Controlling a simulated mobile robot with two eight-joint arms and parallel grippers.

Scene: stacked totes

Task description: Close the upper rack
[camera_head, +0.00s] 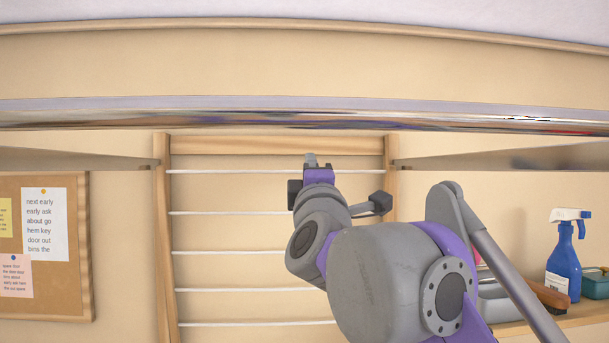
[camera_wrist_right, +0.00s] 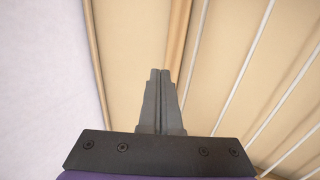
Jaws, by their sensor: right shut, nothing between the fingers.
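The rack (camera_head: 278,145) is a wooden frame with several thin white rods, standing upright against the wall in the middle of the head view. Its wooden top bar also shows in the right wrist view (camera_wrist_right: 181,40), with the rods to the right of it. My right gripper (camera_head: 311,158) is raised in front of the rack's top bar, fingers pointing at the wall. In the right wrist view its fingers (camera_wrist_right: 160,75) are together and empty. Contact with the top bar cannot be told. My arm hides part of the rods. My left gripper is out of view.
A shiny metal bar (camera_head: 300,118) crosses the head view above the rack, with flat grey pieces at both sides. A cork board (camera_head: 85,250) with notes hangs left. A blue spray bottle (camera_head: 565,260) stands on a wooden shelf (camera_head: 575,314) at right.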

